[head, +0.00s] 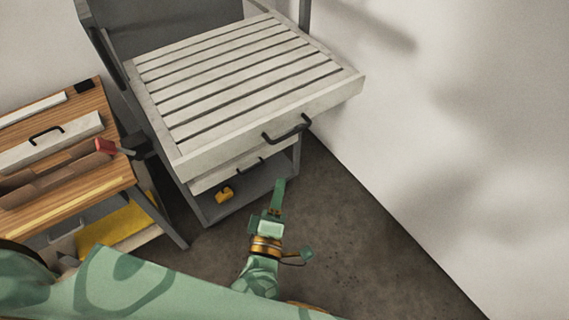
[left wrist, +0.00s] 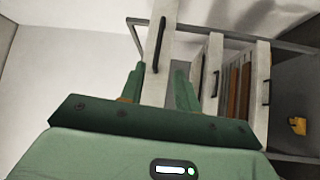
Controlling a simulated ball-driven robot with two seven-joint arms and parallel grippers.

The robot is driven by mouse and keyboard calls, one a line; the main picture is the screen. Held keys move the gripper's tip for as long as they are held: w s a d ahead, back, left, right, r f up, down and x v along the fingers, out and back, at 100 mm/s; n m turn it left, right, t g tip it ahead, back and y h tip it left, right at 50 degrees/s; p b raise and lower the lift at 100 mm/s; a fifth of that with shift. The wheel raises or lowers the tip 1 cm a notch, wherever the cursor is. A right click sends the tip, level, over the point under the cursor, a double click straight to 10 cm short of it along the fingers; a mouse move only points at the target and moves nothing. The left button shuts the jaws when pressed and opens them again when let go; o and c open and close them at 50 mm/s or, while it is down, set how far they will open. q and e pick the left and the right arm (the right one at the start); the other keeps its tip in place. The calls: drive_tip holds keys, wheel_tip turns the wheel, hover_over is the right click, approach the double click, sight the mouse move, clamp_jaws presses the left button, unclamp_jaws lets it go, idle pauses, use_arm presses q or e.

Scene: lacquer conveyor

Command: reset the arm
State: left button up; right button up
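My left arm, green with darker patches, crosses the bottom of the head view. Its left gripper (head: 273,208) hangs over the dark floor, in front of the slatted cabinet. In the left wrist view, the two green fingers of this gripper (left wrist: 159,75) stand well apart, with nothing held between them. A pale drawer front with a dark handle (left wrist: 162,45) shows beyond the gap. My right gripper is not in view.
The cabinet's pale slatted top drawer (head: 235,70) is pulled out, with a black handle (head: 287,129). A lower drawer (head: 227,172) and a yellow object (head: 225,194) are beneath it. A wooden workbench (head: 80,197) stands at left. Floor at right (head: 370,260) is clear.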

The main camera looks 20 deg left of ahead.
use_arm(q)
drive_tip(key=s+d+f+m+g+h+b, duration=0.1)
drive_tip(key=s+f+m+g+h, duration=0.2)
drive_tip(key=s+f+m+g, duration=0.7)
drive_tip(key=f+m+t+h+b, duration=0.1)
drive_tip(key=f+m+h, duration=0.35)
drive_tip(key=f, duration=1.25)
drive_tip(key=s+a+f+m+g+y+b, duration=0.2)
drive_tip(key=s+a+f+m+g+y, duration=0.1)
drive_tip(key=s+a+f, duration=0.4)
drive_tip(key=s+a+f+m+g+y+b, duration=0.2)
drive_tip(key=s+a+f+g, duration=0.4)
drive_tip(key=s+f, duration=0.6)
drive_tip(key=s+a+m+y, duration=0.1)
drive_tip(key=s+a, duration=0.1)
drive_tip(key=s, duration=0.3)
drive_tip(key=shift+a+f+g+b, duration=0.3)
drive_tip(key=shift+f+b, duration=0.1)
drive_tip(key=shift+m, duration=0.25)
